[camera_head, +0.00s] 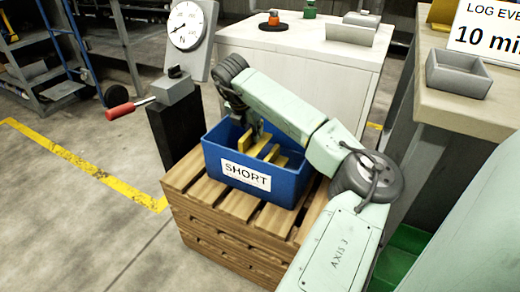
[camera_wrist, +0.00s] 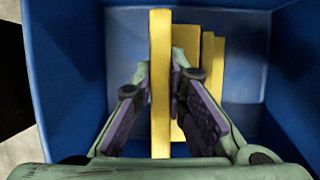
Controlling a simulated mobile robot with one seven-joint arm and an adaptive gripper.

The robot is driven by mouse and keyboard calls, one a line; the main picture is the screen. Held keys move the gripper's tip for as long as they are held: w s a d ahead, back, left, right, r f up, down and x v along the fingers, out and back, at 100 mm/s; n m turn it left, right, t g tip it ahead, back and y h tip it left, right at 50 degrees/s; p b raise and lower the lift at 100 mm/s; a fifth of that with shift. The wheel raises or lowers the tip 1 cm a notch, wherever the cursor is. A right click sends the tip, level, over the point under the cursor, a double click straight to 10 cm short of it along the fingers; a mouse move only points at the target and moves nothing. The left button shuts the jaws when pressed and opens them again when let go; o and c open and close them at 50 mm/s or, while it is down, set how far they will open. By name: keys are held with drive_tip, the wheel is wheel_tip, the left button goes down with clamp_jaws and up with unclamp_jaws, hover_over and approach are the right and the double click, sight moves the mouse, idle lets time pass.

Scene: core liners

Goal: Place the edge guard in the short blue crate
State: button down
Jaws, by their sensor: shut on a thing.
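The short blue crate (camera_head: 247,176) bears a white SHORT label and stands on a wooden pallet stack. Its blue wall also shows in the wrist view (camera_wrist: 62,75). My gripper (camera_wrist: 161,90) points down into the crate and is shut on a yellow edge guard (camera_wrist: 160,60), a long narrow bar between its purple pads. Other yellow pieces (camera_wrist: 205,70) lie in the crate to the right of the held one. In the head view, yellow pieces (camera_head: 272,153) show inside the crate below my wrist. Whether the held guard touches the crate floor, I cannot tell.
The wooden pallet stack (camera_head: 240,207) carries the crate. A dial gauge (camera_head: 187,27) and a red-handled lever (camera_head: 121,109) stand behind it to the left. A white cabinet (camera_head: 300,60) is behind. A bench with a grey tray (camera_head: 457,74) is at right.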

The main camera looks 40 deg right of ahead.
sight(253, 150)
wheel_tip(253, 150, down, 7)
drive_tip(key=shift+f+b, duration=0.2)
drive_tip(key=shift+b, duration=0.25)
drive_tip(key=shift+f, duration=0.15)
drive_tip(key=c, duration=1.6)
unclamp_jaws()
